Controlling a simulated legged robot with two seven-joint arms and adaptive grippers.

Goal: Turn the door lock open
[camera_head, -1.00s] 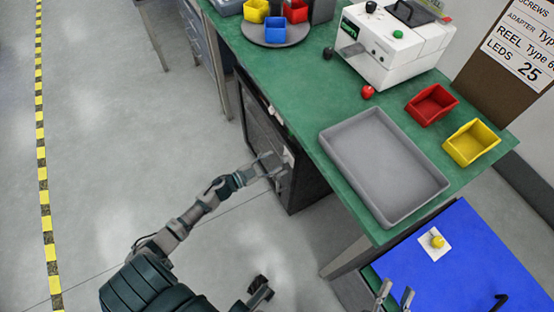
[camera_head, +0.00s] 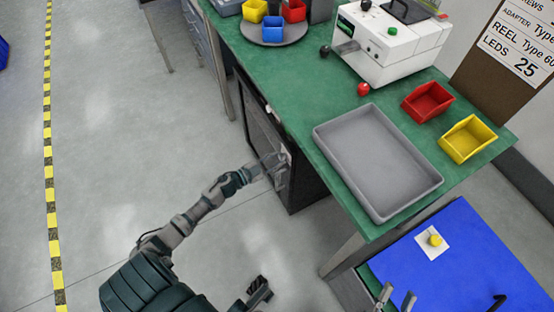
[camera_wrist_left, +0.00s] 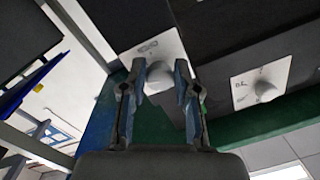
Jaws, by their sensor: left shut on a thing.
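A dark cabinet (camera_head: 305,180) stands under the green bench. My left gripper (camera_head: 274,168) is at its front, on the side facing the aisle. The knob sits on a white plate (camera_wrist_left: 148,48) with a small printed symbol. A second knob (camera_wrist_left: 266,90) on another white plate (camera_wrist_left: 243,84) is to the right, apart from the fingers. My right gripper (camera_head: 397,298) is empty, its fingers apart, at the bottom edge.
The green bench (camera_head: 300,100) carries a grey tray (camera_head: 325,140), a red bin (camera_head: 428,102), a yellow bin (camera_head: 468,139) and a white machine (camera_head: 390,50). A blue surface (camera_head: 470,250) lies at the lower right. The floor left of the cabinet is clear.

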